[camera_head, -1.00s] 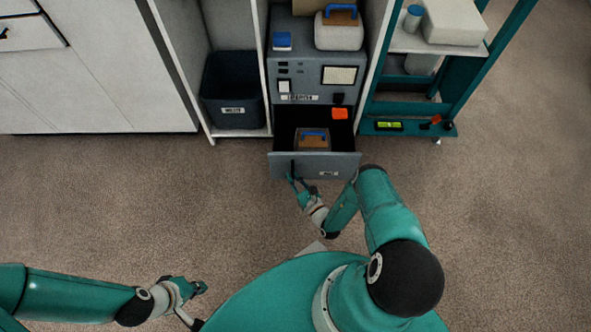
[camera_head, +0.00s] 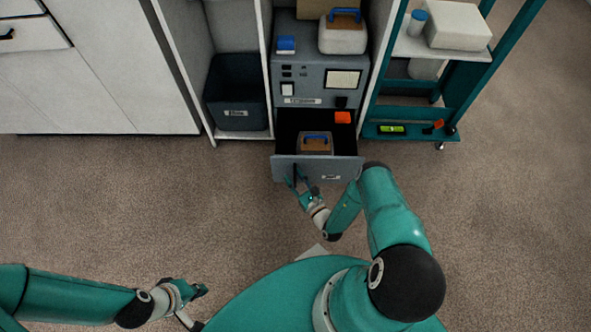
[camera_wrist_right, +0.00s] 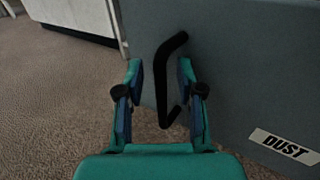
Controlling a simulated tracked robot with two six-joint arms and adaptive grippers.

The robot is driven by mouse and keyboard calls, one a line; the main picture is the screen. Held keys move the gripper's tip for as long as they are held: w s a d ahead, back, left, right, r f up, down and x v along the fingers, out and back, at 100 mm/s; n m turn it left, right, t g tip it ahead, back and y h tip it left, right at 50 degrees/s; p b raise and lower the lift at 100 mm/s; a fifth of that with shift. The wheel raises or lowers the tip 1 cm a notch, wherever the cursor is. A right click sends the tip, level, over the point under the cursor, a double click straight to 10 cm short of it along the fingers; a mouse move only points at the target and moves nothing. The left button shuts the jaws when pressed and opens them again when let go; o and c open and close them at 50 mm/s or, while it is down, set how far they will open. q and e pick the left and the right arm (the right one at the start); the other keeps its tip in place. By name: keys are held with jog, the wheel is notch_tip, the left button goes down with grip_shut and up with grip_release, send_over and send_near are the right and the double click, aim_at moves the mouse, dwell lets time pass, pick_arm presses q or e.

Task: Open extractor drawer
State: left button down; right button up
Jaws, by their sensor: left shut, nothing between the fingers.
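The extractor (camera_head: 317,82) is a grey cabinet whose lower drawer (camera_head: 345,168) is pulled out, showing its dark inside. The grey drawer front also fills much of the right wrist view (camera_wrist_right: 245,65), with a "DUST" label (camera_wrist_right: 284,146). Its black handle (camera_wrist_right: 161,82) stands upright between the fingers of my right gripper (camera_wrist_right: 160,80). Those fingers are apart, with a gap on the left of the handle. In the head view my right gripper (camera_head: 302,186) is at the drawer front. My left gripper (camera_head: 201,290) is shut and empty above the floor at lower left.
A brown-and-white box with a blue handle (camera_head: 316,144) and an orange item (camera_head: 343,117) show at the open drawer. A dark waste bin (camera_head: 236,92) stands left in a white shelf. A teal rack (camera_head: 408,131) stands right.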

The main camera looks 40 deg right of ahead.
notch_tip(320, 180, up, 8)
jog(key=shift+w+r, duration=0.15)
jog(key=shift+r, duration=0.1)
notch_tip(320, 180, down, 6)
jog(key=s+a+g+y, duration=0.1)
jog(key=a+g, duration=0.1)
jog(key=g, duration=0.1)
jog(key=s+p, duration=0.2)
jog(key=s, duration=1.8)
jog(key=shift+a, duration=0.3)
dwell(0.5)
jog(key=shift+p, duration=0.35)
